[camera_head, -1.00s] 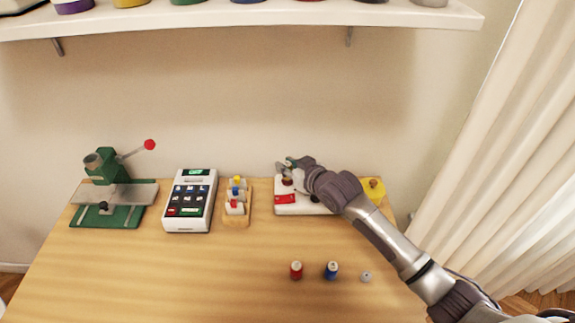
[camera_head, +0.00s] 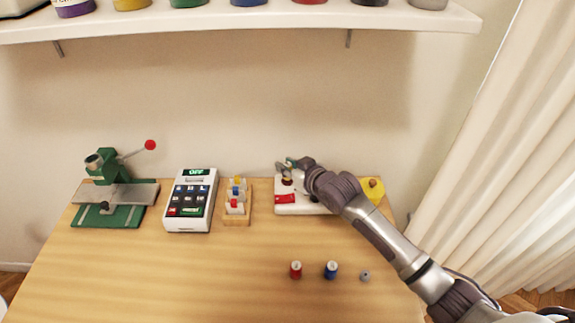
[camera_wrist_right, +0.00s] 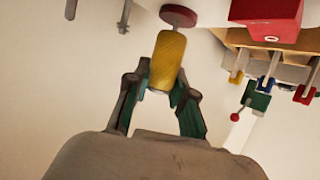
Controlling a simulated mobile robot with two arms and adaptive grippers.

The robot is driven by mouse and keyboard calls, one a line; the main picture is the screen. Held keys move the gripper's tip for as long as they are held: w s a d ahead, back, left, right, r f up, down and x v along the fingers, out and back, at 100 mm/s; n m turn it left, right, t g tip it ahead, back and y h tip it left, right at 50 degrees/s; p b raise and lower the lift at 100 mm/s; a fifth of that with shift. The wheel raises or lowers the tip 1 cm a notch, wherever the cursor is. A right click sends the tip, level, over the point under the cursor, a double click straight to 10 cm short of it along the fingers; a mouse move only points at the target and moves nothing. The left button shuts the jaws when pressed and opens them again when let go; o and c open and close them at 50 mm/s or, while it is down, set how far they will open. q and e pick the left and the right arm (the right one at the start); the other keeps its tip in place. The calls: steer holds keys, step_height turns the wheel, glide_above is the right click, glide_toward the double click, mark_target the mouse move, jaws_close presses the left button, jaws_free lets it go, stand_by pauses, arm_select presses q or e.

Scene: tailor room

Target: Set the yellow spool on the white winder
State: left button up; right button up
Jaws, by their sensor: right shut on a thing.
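The yellow spool (camera_wrist_right: 167,62) is held between the two fingers of my right gripper (camera_wrist_right: 160,88) in the wrist view. In the head view the right gripper (camera_head: 288,168) is over the left part of the white winder (camera_head: 284,209), and I cannot make out the spool there. The winder has a red block on its front, which also shows in the wrist view (camera_wrist_right: 268,14). A dark red disc (camera_wrist_right: 178,15) lies just beyond the spool's far end; I cannot tell if they touch. My left gripper is out of view.
A wooden rack with coloured clips (camera_head: 237,218), a white keypad device (camera_head: 190,200) and a green press (camera_head: 110,190) stand to the left. A yellow piece (camera_head: 376,187) lies right of the winder. Red (camera_head: 296,270) and blue (camera_head: 331,270) spools and a small grey piece (camera_head: 365,276) stand in front.

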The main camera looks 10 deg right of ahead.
steer(key=shift+p, duration=0.3)
stand_by(0.5)
steer(key=shift+r, duration=0.15)
steer(key=shift+r+p, duration=0.7)
steer(key=shift+p, duration=0.25)
steer(key=shift+f, duration=0.1)
stand_by(0.9)
steer(key=shift+p, duration=0.35)
steer(key=shift+r+p, duration=0.75)
steer(key=shift+r, duration=0.05)
steer(key=shift+p, duration=0.3)
stand_by(0.6)
